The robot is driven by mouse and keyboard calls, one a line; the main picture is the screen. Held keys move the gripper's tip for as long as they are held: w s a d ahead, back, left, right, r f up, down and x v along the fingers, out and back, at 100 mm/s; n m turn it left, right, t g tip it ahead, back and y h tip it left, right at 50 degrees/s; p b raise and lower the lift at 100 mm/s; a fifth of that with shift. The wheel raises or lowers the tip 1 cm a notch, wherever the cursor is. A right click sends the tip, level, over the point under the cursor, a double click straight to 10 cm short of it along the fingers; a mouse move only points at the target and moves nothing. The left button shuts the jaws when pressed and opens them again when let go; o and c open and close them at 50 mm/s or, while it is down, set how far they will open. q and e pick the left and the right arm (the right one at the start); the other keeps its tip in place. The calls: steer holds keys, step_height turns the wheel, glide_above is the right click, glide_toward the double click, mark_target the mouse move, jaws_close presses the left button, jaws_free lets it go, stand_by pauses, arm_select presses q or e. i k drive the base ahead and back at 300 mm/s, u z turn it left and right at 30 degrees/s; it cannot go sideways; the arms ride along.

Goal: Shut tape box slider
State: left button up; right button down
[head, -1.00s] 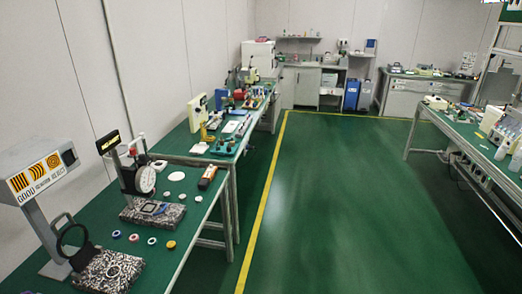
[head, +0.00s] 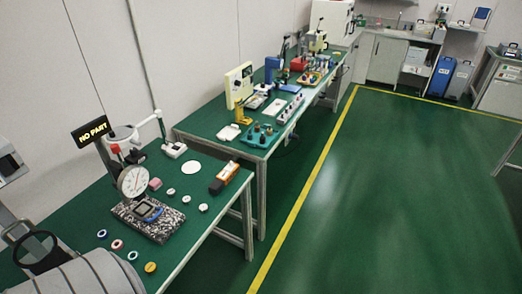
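I cannot make out a tape box or its slider for certain in the head view. A small orange and black object (head: 230,172) lies near the right edge of the nearest green table (head: 205,228), but it is too small to tell what it is. Neither of my grippers is in view.
A dial gauge (head: 133,182) stands on a speckled block (head: 168,222) on the near table, with small coloured rings around it. A second table (head: 225,142) behind carries several tools. Green floor (head: 400,190) is clear right of a yellow line (head: 305,202). Cabinets (head: 383,60) stand at the back.

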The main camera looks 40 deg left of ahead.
mark_target(229, 167)
steer(key=u, duration=0.2)
steer(key=i, duration=1.1)
steer(key=u, duration=1.5)
steer(key=i, duration=0.9)
steer(key=u, duration=0.95)
